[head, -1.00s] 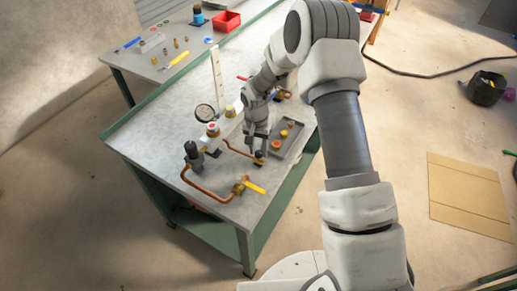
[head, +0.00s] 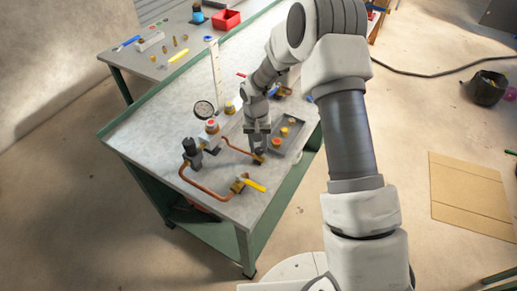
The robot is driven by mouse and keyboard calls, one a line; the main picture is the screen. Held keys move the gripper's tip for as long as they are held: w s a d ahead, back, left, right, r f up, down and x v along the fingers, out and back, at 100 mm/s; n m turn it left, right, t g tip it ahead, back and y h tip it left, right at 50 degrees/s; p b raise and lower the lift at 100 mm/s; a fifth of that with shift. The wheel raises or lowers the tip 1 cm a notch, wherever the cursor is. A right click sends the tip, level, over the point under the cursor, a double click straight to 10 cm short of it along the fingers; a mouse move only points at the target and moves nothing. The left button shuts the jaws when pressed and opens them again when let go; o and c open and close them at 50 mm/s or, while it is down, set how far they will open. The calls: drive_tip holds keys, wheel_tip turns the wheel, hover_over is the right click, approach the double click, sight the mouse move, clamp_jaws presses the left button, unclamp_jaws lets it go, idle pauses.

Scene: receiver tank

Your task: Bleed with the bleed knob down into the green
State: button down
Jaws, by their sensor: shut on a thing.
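My gripper (head: 258,150) points down at the front of the bench and is shut on the bleed knob, a small dark knob mostly hidden between the fingers. A brass fitting (head: 259,158) at the end of a copper pipe sits just below the fingertips. The pressure gauge (head: 203,109), a round pale dial with a dark rim, stands to the left of the gripper. Its needle and green band are too small to read.
A copper pipe (head: 205,190) runs to a valve with a yellow lever (head: 255,185). A black-capped regulator (head: 190,147) and a red-topped fitting (head: 212,126) stand left of my gripper. A grey tray (head: 297,140) with small caps lies close right.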

sight(257, 151)
drive_tip(key=n+b, duration=0.2)
drive_tip(key=n, duration=0.2)
drive_tip(key=shift+n, duration=0.3)
drive_tip(key=n+b, duration=0.1)
drive_tip(key=n, duration=0.3)
drive_tip(key=shift+n, duration=0.3)
drive_tip(key=c, duration=0.5)
unclamp_jaws()
drive_tip(key=shift+c, duration=0.2)
drive_tip(key=shift+r, duration=0.1)
wheel_tip(257, 151, up, 17)
drive_tip(key=shift+s+a+r, duration=0.15)
drive_tip(key=shift+s+a, duration=0.1)
drive_tip(key=shift+s, duration=0.05)
